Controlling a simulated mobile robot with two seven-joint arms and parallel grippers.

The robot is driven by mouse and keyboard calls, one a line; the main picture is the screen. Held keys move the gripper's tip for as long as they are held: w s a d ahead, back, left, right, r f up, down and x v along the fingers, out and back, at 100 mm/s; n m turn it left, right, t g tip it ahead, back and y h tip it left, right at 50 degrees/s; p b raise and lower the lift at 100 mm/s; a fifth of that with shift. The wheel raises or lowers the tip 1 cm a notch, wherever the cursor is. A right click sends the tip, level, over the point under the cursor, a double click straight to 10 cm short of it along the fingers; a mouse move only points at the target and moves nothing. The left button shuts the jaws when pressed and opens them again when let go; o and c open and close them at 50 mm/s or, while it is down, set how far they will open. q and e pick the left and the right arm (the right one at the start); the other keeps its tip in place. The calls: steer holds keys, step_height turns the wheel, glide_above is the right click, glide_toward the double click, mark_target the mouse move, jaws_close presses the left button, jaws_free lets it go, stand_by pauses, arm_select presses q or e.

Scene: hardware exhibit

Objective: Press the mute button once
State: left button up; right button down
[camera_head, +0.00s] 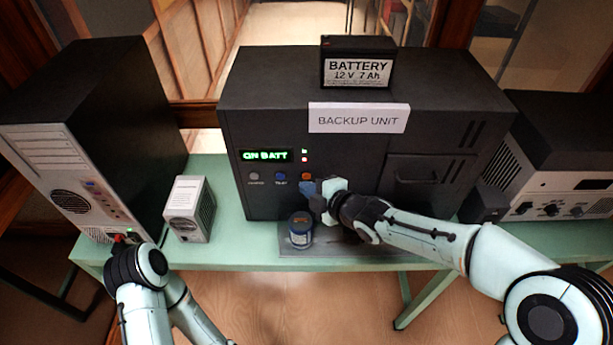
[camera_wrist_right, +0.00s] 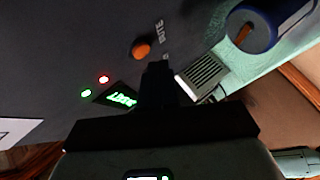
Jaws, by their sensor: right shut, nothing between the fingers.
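The backup unit (camera_head: 345,150) is a black box on the table, its green display (camera_head: 266,156) reading "ON BATT". The orange mute button (camera_head: 306,176) is rightmost in a row below the display, beside a grey button (camera_head: 254,176) and a blue one (camera_head: 280,176). In the right wrist view the orange button (camera_wrist_right: 141,49) has "MUTE" lettered next to it. My right gripper (camera_head: 308,189) is shut and empty, its tips just below the button; the wrist view shows the fingers (camera_wrist_right: 158,70) close beside it. I cannot tell whether they touch. My left gripper (camera_head: 128,238) is mostly hidden at the grey tower.
A battery (camera_head: 357,66) stands on the unit. A small white box (camera_head: 189,210) and a computer tower (camera_head: 75,180) are left; another dark device (camera_head: 560,160) is right.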

steer(key=shift+w, duration=0.15)
steer(key=shift+w, duration=0.3)
steer(key=shift+w+p, duration=0.35)
steer(key=shift+w, duration=0.05)
stand_by(0.7)
stand_by(0.4)
steer(key=shift+s+b, duration=0.5)
steer(key=shift+s, duration=0.4)
